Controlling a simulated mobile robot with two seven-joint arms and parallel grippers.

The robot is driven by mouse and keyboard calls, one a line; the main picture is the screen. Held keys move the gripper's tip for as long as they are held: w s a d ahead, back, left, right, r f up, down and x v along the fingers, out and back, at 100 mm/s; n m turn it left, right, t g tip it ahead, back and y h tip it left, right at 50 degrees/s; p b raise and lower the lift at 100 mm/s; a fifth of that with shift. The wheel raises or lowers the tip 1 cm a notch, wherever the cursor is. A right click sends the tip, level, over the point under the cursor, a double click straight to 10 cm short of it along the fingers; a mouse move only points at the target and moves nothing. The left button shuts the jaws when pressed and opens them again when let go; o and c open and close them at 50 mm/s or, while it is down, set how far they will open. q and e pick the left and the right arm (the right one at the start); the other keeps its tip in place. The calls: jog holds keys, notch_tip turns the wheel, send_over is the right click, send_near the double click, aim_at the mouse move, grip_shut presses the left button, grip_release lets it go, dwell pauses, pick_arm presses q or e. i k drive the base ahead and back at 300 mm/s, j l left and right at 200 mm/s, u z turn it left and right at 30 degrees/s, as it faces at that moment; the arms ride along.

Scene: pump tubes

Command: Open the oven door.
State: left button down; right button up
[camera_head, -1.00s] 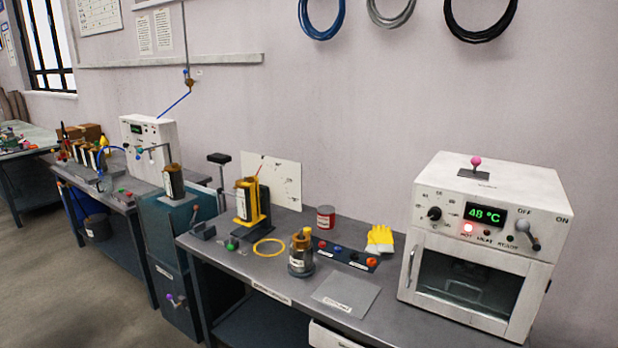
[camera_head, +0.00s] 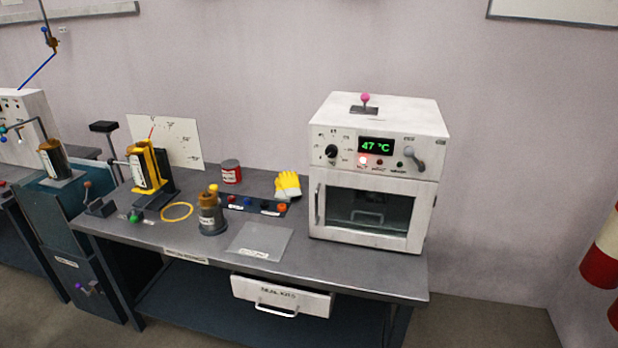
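The white oven (camera_head: 378,175) stands at the right end of the grey bench. Its door (camera_head: 414,236) is shut, with a dark glass window (camera_head: 368,210) and a vertical handle (camera_head: 318,204) on the door's left side. The display (camera_head: 375,146) reads 47 °C, and a red lamp (camera_head: 362,160) glows below it. A grey lever (camera_head: 412,158) is at the panel's right, and a pink-knobbed lever (camera_head: 365,101) is on top. Neither of my grippers shows.
The grey bench (camera_head: 330,268) holds yellow gloves (camera_head: 287,185), a red can (camera_head: 231,171), a metal pot (camera_head: 211,215), a yellow ring (camera_head: 177,211) and a flat grey plate (camera_head: 259,241). A white drawer (camera_head: 281,294) sticks out below. Bench space before the oven door is clear.

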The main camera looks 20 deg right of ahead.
aim_at(425, 191)
jog(key=z, duration=0.95)
jog(key=i+z, duration=0.6)
